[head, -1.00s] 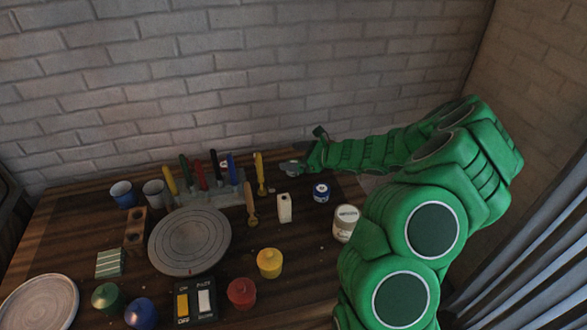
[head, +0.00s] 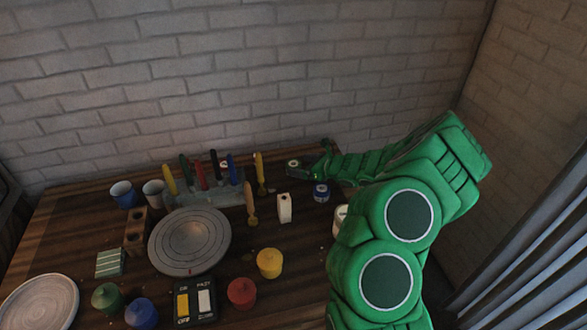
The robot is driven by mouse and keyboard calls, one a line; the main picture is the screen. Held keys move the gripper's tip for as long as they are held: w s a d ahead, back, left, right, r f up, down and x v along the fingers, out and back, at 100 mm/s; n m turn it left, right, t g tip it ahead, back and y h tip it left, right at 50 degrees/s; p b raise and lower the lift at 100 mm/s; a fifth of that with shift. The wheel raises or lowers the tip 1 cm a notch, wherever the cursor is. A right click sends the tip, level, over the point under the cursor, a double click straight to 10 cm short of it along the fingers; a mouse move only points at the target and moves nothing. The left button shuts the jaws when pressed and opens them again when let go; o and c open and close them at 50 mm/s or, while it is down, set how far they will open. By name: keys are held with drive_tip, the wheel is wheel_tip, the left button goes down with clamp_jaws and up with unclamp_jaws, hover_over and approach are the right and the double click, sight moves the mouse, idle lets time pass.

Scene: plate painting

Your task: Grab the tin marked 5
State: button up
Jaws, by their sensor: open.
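A small blue tin with a pale label (head: 321,195) stands on the right part of the table. Its mark is too small to read, so I cannot tell if it is the 5. A whitish jar (head: 340,220) is partly hidden behind my green arm. My gripper (head: 308,160) is open, just behind and left of the blue tin, near the back edge of the table. A small round greyish shape (head: 293,164) shows at its left end; I cannot tell whether it is a finger or a separate tin.
A white bottle (head: 284,208) stands left of the blue tin. A brush rack (head: 215,195), a grey turntable (head: 222,240), two cups (head: 123,194) and coloured pots (head: 269,263) fill the left and middle. The brick wall (head: 250,80) is close behind.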

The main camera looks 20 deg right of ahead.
sight(296, 165)
drive_tip(key=shift+x, duration=2.05)
drive_tip(key=shift+d+f, duration=0.1)
drive_tip(key=shift+f, duration=0.05)
drive_tip(key=c, duration=1.2)
